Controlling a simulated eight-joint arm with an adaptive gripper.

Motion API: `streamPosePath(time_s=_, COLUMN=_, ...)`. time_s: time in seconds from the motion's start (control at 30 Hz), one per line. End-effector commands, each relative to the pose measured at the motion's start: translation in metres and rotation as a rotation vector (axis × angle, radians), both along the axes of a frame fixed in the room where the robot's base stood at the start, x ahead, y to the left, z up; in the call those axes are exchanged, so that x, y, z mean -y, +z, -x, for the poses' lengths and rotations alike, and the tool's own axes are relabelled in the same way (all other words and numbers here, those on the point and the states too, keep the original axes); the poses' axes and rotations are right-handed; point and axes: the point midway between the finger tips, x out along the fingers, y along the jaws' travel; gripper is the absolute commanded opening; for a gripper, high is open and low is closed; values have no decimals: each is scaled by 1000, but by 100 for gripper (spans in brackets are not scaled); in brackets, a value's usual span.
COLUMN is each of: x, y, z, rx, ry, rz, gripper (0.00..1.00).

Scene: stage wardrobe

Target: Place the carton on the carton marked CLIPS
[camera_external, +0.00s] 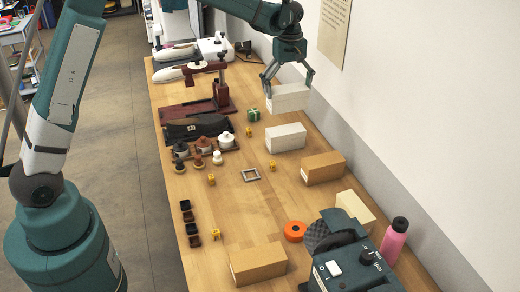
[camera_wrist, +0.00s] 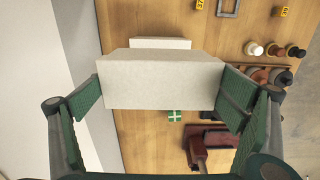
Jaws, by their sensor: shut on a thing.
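My gripper (camera_external: 288,82) is shut on a white carton (camera_external: 290,98), its fingers on two opposite sides. In the wrist view this carton (camera_wrist: 158,82) fills the middle between the green finger pads. It looks raised above the table. A second white carton (camera_external: 286,137) stands on the table nearer the external camera; in the wrist view it (camera_wrist: 160,43) shows partly behind the held one. A brown carton (camera_external: 322,168), a cream carton (camera_external: 354,211) and a front brown carton (camera_external: 258,263) also stand on the table. I cannot read CLIPS on any carton.
A green gift-like cube (camera_external: 253,115) lies left of the held carton. A dark red stand (camera_external: 222,95) and several small pots are further left. Small yellow numbered cubes and a grey square frame (camera_external: 251,175) lie mid-table. The wall (camera_external: 400,110) runs along the right.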

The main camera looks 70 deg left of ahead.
Motion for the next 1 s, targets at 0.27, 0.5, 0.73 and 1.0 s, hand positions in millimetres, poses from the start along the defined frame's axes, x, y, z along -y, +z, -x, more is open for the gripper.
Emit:
streamPosePath(time_s=0.27, x=0, y=-24, z=-1, rx=0, ry=0, rz=0, gripper=78)
streamPosePath(time_s=0.5, x=0, y=-55, z=0, rx=0, ry=0, rz=0, gripper=78)
streamPosePath(time_s=0.73, x=0, y=-62, z=0, rx=0, ry=0, rz=0, gripper=78)
streamPosePath(time_s=1.0, x=0, y=-64, z=0, rx=0, ry=0, rz=0, gripper=78)
